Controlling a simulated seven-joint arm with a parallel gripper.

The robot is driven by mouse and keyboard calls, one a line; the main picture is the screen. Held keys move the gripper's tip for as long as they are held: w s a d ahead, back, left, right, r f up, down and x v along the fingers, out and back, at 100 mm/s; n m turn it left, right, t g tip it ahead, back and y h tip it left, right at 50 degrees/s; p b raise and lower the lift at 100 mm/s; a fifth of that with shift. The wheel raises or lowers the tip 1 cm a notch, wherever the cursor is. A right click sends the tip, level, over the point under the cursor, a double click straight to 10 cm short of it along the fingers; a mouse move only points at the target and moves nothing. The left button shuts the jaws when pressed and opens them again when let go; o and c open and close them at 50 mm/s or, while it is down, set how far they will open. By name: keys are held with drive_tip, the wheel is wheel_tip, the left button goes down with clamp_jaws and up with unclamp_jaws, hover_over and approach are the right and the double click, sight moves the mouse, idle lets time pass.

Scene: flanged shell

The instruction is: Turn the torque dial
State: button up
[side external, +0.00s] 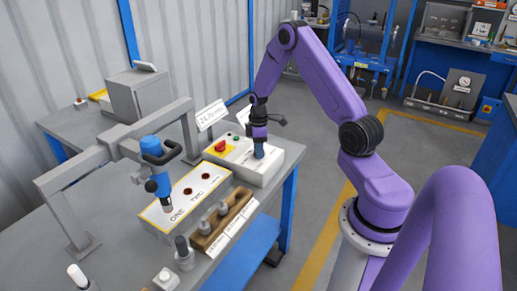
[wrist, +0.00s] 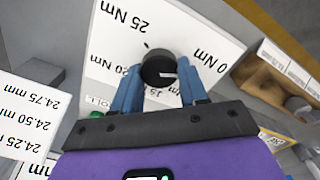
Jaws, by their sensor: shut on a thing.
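The torque dial (wrist: 157,66) is a round black knob with a white mark, on a white panel (wrist: 205,27) printed with Nm values such as 25, 20, 15 and 0. The mark points to the right in the wrist view. My gripper (wrist: 160,88) has its blue fingers on either side of the knob and is shut on it. In the side view my gripper (side external: 259,152) points down onto the right part of the white control box (side external: 262,174). The fingers hide the dial there and cover part of the lower labels in the wrist view.
A blue tool (side external: 155,158) hangs from a grey frame (side external: 90,160) over a box marked ONE and TWO (side external: 190,201). A wooden holder (side external: 207,240) with grey pieces stands in front. A size sign (wrist: 25,115) stands nearby.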

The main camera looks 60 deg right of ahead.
drive_tip(key=m, duration=1.1)
drive_tip(key=shift+d+m, duration=0.15)
drive_tip(key=shift+m, duration=0.15)
drive_tip(key=m, duration=1)
drive_tip(key=shift+s+d+m, duration=0.1)
drive_tip(key=shift+m, duration=0.3)
drive_tip(key=o, duration=1.1)
drive_tip(key=shift+c, duration=0.2)
